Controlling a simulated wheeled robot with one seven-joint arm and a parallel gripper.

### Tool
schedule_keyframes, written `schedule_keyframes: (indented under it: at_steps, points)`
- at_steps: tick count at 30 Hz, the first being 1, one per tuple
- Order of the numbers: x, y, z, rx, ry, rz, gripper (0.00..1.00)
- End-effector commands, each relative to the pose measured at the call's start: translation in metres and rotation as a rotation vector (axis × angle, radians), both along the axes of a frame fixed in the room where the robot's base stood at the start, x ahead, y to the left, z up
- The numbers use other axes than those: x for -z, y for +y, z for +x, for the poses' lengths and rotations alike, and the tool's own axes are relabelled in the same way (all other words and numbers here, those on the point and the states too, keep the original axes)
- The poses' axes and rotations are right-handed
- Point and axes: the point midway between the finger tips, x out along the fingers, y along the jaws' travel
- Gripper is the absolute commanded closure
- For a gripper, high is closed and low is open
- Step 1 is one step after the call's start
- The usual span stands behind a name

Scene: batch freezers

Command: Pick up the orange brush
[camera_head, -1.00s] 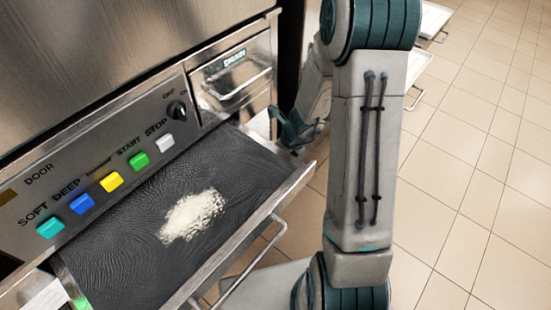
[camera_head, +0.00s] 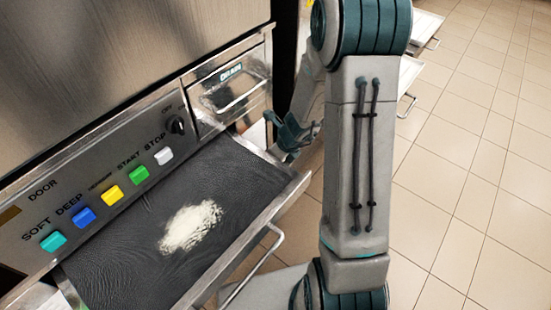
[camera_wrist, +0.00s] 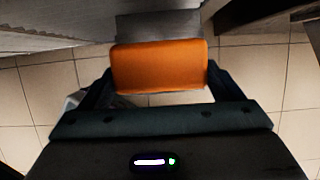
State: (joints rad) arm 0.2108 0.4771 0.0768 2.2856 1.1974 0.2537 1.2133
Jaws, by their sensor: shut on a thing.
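The orange brush (camera_wrist: 160,66) shows in the wrist view as a plain orange block between the fingers of my gripper (camera_wrist: 158,92). The fingers touch its left and right sides, so my gripper is shut on it. Only the orange part shows; I cannot make out any bristles. In the head view my gripper (camera_head: 287,140) is at the right end of the dark tray, below the small drain drawer. The brush cannot be made out there.
The dark tray (camera_head: 130,238) holds a patch of pale powder (camera_head: 191,226) and has a metal handle (camera_head: 262,262) in front. Coloured buttons line the freezer panel (camera_head: 20,217) behind it. A drain drawer (camera_head: 232,88) is above. Open tiled floor (camera_head: 470,190) is to the right.

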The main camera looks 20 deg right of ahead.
Motion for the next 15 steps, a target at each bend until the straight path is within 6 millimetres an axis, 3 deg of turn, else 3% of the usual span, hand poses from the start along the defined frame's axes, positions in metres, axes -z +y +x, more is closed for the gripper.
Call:
schedule_keyframes:
  at_steps: [3,15]
  points:
    - [-0.025,0.0,0.0,-0.001,-0.002,0.001,0.38]
    - [-0.073,-0.081,-0.038,0.004,-0.002,-0.001,0.38]
